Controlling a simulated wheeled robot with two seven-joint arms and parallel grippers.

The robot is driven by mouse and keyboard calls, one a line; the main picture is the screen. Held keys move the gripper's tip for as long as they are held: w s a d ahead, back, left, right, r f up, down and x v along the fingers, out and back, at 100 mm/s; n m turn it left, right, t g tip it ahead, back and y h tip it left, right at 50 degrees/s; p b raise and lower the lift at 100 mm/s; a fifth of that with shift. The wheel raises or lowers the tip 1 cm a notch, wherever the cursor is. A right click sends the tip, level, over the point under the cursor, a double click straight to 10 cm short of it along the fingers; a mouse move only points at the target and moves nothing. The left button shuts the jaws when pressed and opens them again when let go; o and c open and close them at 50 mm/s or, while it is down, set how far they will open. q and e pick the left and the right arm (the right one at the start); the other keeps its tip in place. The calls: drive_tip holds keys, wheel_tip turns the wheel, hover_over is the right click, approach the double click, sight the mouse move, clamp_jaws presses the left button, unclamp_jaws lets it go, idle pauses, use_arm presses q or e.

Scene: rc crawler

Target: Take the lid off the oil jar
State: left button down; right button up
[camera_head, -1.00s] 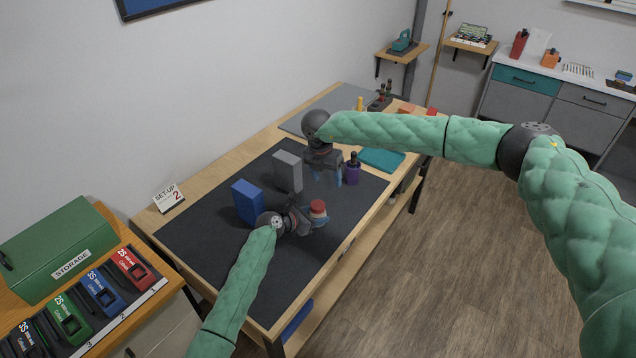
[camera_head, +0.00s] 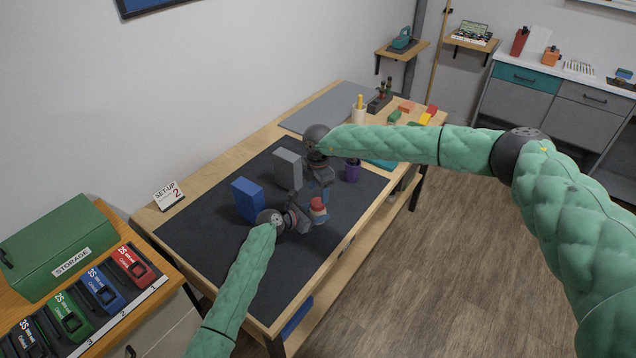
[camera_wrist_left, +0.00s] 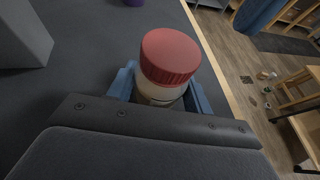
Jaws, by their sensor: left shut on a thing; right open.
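The oil jar is a pale jar (camera_wrist_left: 158,94) with a ribbed red lid (camera_wrist_left: 170,56) seated on top. In the head view the red lid (camera_head: 317,204) shows near the right edge of the dark mat, and the jar stands upright. My left gripper (camera_head: 312,220) is shut on the jar's body below the lid. Its blue fingers (camera_wrist_left: 164,92) are on both sides of the jar in the left wrist view.
A blue block (camera_head: 248,200) and a grey block (camera_head: 288,169) stand on the dark mat (camera_head: 200,235) to the left. A purple cup (camera_head: 352,171) stands behind on the right. Small coloured blocks (camera_head: 407,107) lie at the far end. The mat's front is clear.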

sight(315, 201)
drive_tip(key=shift+f, duration=2.15)
drive_tip(key=c, duration=1)
drive_tip(key=shift+r, duration=0.1)
drive_tip(key=n, duration=0.4)
drive_tip(key=shift+w+a+n, duration=0.1)
drive_tip(key=shift+a+n, duration=0.05)
drive_tip(key=shift+n, duration=0.25)
drive_tip(key=n, duration=0.5)
drive_tip(key=shift+a+r+n, duration=0.1)
drive_tip(key=shift+a+n, duration=0.15)
drive_tip(key=shift+n, duration=0.05)
